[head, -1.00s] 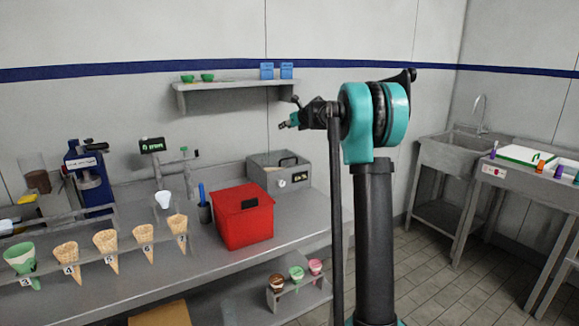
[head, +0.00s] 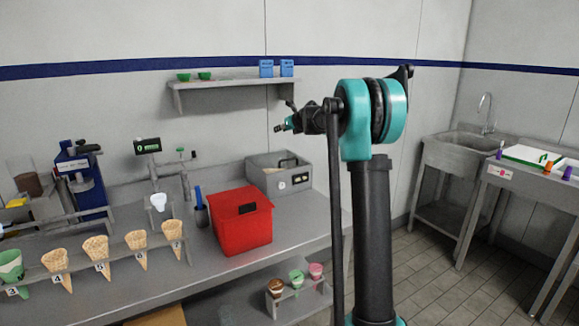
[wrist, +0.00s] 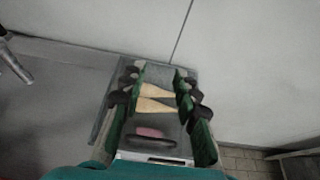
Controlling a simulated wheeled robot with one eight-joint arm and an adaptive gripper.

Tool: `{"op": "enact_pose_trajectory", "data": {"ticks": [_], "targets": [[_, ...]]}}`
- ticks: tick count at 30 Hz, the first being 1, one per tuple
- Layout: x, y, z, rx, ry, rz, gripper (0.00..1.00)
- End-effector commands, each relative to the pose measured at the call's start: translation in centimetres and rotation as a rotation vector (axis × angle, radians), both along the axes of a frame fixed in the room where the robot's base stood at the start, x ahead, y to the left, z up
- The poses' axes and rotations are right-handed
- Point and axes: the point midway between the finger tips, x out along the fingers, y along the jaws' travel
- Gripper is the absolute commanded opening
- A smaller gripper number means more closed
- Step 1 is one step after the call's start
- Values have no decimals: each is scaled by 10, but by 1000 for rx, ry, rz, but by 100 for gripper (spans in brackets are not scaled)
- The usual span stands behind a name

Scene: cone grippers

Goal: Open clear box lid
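In the wrist view the box (wrist: 122,138) lies below and between my fingers. Pale cone shapes and a pinkish patch show through its top, with a dark handle bar (wrist: 152,141) near the front edge. The lid looks closed. My gripper (head: 283,127) is in the air above the box, apart from it. In the wrist view my gripper (wrist: 158,74) has its green fingers wide apart, with nothing held.
A red box (head: 240,232) stands in front of the clear box. A blue-handled tool in a cup (head: 200,212) and a tap are to its left. A cone rack (head: 118,255) runs along the counter's left. A shelf (head: 225,95) hangs on the wall near my gripper.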

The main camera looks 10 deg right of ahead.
Motion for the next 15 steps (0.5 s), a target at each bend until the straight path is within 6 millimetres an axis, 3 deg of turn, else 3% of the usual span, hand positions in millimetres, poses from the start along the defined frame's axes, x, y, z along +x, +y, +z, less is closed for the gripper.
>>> {"op": "enact_pose_trajectory", "data": {"ticks": [15], "targets": [[-33, -14, -56, 88, -209, 0, 31]]}}
